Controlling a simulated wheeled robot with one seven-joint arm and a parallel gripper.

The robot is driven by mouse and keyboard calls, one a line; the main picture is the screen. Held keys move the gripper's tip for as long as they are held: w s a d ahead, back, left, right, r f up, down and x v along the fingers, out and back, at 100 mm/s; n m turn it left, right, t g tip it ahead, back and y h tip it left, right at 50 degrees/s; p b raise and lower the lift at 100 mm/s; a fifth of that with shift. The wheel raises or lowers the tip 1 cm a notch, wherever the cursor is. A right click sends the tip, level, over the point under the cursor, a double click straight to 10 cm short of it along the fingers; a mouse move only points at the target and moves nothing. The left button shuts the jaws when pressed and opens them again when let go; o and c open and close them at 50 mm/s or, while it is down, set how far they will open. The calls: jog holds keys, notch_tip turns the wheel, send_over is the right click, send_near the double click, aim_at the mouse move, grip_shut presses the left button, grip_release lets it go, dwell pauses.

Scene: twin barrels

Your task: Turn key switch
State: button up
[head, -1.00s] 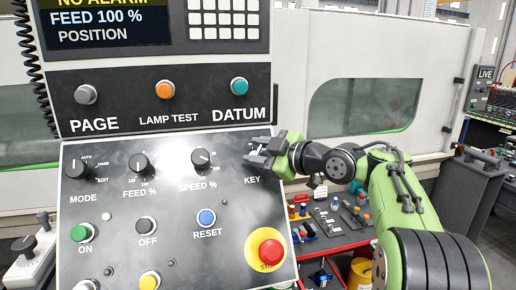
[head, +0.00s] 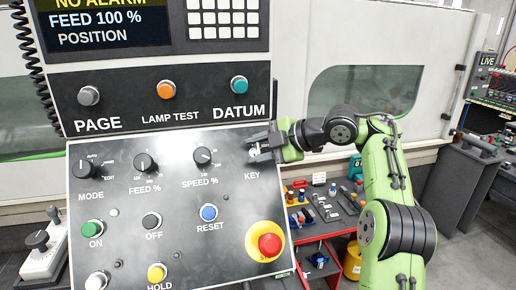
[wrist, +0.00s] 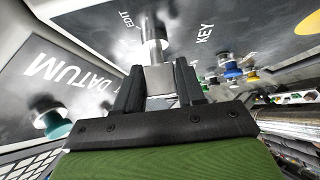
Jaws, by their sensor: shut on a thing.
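The key switch sits in the upper right of the sloped control panel (head: 130,215), above the KEY label (head: 252,175). My gripper (head: 257,152) is at the switch and covers most of it in the head view. In the wrist view the two dark fingers (wrist: 160,82) are closed on the flat metal key (wrist: 159,76). The key stands out from the round silver switch collar (wrist: 153,32), which is fixed in the panel. The key's exact turn angle is hard to tell.
The SPEED knob (head: 203,157) is left of the switch. The red stop button (head: 269,245) on its yellow base is below. The DATUM button (head: 240,84) is above, on the upright panel. A red tool cart (head: 322,228) stands behind at right.

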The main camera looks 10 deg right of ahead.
dwell(0.4)
jog(key=o, duration=1)
jog(key=shift+c, duration=0.2)
jog(key=v, duration=1.5)
jog(key=shift+s+d+r, duration=0.15)
jog(key=shift+s+r, duration=0.05)
jog(key=shift+s, duration=0.05)
